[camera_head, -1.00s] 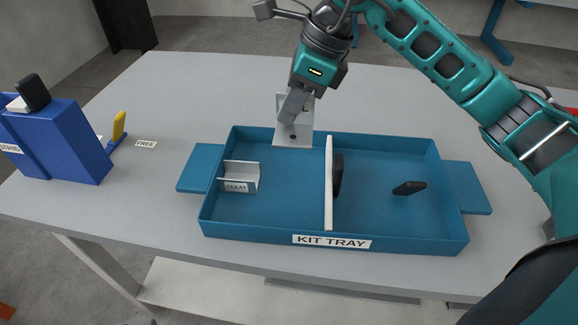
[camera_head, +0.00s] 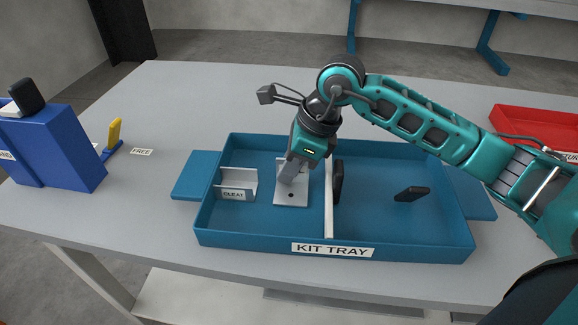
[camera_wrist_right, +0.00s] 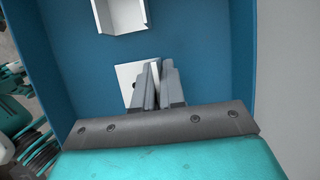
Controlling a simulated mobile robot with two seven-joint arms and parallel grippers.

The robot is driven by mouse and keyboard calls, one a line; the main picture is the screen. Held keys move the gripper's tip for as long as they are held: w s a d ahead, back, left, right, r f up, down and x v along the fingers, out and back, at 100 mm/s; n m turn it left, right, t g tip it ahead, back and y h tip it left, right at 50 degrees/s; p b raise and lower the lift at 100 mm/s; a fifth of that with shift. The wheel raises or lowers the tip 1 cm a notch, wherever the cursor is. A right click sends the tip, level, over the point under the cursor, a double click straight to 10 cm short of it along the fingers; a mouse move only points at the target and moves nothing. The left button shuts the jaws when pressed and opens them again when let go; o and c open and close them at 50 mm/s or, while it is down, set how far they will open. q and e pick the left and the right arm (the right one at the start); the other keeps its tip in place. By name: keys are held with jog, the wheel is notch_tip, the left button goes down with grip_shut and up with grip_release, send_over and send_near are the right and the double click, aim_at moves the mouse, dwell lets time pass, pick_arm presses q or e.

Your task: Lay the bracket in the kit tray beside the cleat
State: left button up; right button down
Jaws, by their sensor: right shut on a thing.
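The bracket (camera_head: 291,196) is a pale plate with a hole and an upright flange. It is in the left compartment of the blue kit tray (camera_head: 220,236), right of the cleat (camera_head: 238,190) and left of the white divider. My right gripper (camera_head: 289,178) reaches down and is shut on the bracket's flange. The wrist view shows the fingers (camera_wrist_right: 158,86) close together over the bracket (camera_wrist_right: 126,76), with the cleat (camera_wrist_right: 122,14) beyond. I cannot tell whether the bracket touches the tray floor. My left gripper is not in view.
The white divider (camera_head: 328,205) stands close to the bracket's right. Black pieces (camera_head: 411,194) are in the right compartment. A blue stand (camera_head: 58,150) and a yellow-handled tool (camera_head: 114,133) are at the left. A red tray (camera_head: 535,125) is at the far right.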

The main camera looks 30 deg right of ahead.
jog(key=shift+f, duration=0.2)
jog(key=c, duration=1.2)
grip_release()
jog(key=shift+r, duration=0.1)
jog(key=shift+r, duration=0.2)
jog(key=shift+d+r, duration=0.15)
jog(key=shift+r, duration=0.2)
jog(key=p+v, duration=0.1)
jog(key=v, duration=1)
jog(key=shift+r+p, duration=0.1)
jog(key=shift+p, duration=0.25)
